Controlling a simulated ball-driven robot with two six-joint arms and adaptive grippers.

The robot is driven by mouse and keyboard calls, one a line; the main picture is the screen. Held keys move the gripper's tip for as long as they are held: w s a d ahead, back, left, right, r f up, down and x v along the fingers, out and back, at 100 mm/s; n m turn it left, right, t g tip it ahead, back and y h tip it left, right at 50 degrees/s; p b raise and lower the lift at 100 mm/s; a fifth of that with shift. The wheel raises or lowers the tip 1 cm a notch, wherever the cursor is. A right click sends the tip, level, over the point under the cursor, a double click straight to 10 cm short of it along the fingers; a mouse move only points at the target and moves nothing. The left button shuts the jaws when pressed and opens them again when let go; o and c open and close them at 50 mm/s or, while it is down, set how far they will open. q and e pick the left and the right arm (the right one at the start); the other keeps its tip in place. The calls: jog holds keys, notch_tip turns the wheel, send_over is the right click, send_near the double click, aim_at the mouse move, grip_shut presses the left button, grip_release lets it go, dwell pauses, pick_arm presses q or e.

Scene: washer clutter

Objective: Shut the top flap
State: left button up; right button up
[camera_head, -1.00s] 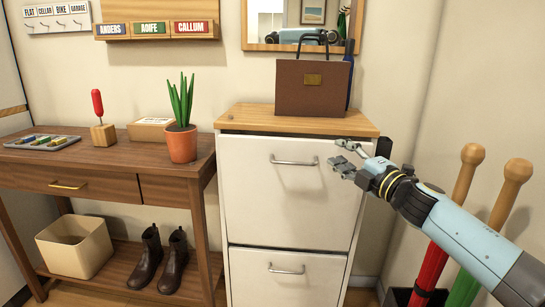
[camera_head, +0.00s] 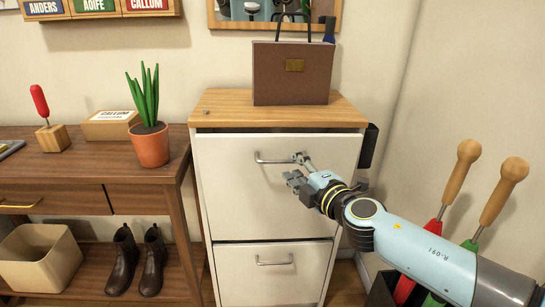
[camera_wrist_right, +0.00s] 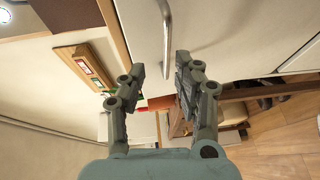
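The top flap (camera_head: 232,190) is the upper white front of a cabinet with a wooden top. It has a metal bar handle (camera_head: 274,159), which also shows in the right wrist view (camera_wrist_right: 167,30). A dark gap shows along the flap's upper edge under the wooden top, so it looks slightly tipped open. My right gripper (camera_head: 298,172) is in front of the flap, close to the handle's right end. Its two fingers are apart with nothing between them in the right wrist view (camera_wrist_right: 158,72). I cannot tell whether it touches the flap. My left gripper is not in view.
A lower white flap (camera_head: 272,275) is below. A brown bag (camera_head: 290,75) stands on the cabinet top (camera_head: 225,110). A wooden table with a potted plant (camera_head: 151,145) stands to the left. Wooden-handled items (camera_head: 460,171) stand at the right, near my right arm.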

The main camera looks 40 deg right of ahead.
aim_at(277, 153)
jog(key=w, duration=0.3)
jog(key=w+d, duration=0.1)
jog(key=shift+w+f, duration=0.3)
jog(key=shift+w+a+r, duration=0.1)
jog(key=shift+w, duration=0.35)
